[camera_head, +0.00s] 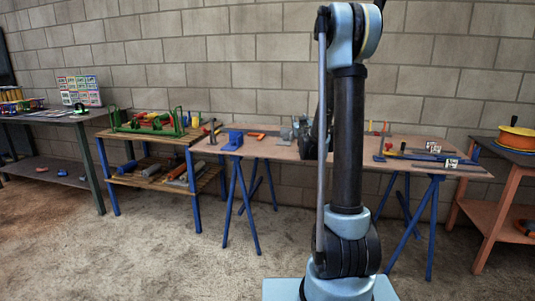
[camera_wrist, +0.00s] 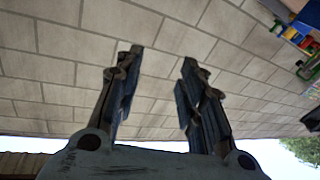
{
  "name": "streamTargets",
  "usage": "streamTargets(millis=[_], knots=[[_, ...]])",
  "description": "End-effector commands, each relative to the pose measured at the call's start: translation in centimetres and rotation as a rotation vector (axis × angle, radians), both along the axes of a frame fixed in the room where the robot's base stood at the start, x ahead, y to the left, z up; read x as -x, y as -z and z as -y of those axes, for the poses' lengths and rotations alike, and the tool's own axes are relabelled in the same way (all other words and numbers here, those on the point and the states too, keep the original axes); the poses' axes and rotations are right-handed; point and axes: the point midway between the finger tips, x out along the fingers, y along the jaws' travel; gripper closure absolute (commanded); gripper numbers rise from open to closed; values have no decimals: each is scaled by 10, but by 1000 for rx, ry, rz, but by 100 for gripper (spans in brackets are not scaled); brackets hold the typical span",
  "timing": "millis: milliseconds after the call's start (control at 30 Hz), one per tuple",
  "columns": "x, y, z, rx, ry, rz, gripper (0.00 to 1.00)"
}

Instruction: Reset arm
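My arm stands upright in the middle of the head view, a black column with pale blue joints. Nothing is between the fingers.
A workbench on blue trestles (camera_head: 290,150) stands behind my arm with tools on it. A wooden shelf table (camera_head: 155,134) with a green rack is to its left. A grey table (camera_head: 40,118) is far left, an orange table (camera_head: 502,172) far right. The floor (camera_head: 140,255) in front is clear.

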Motion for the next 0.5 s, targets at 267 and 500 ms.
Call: streamTargets(millis=[267, 500], knots=[[54, 9, -8, -15, -50, -212, 64], [111, 27, -11, -29, -73, -399, 64]])
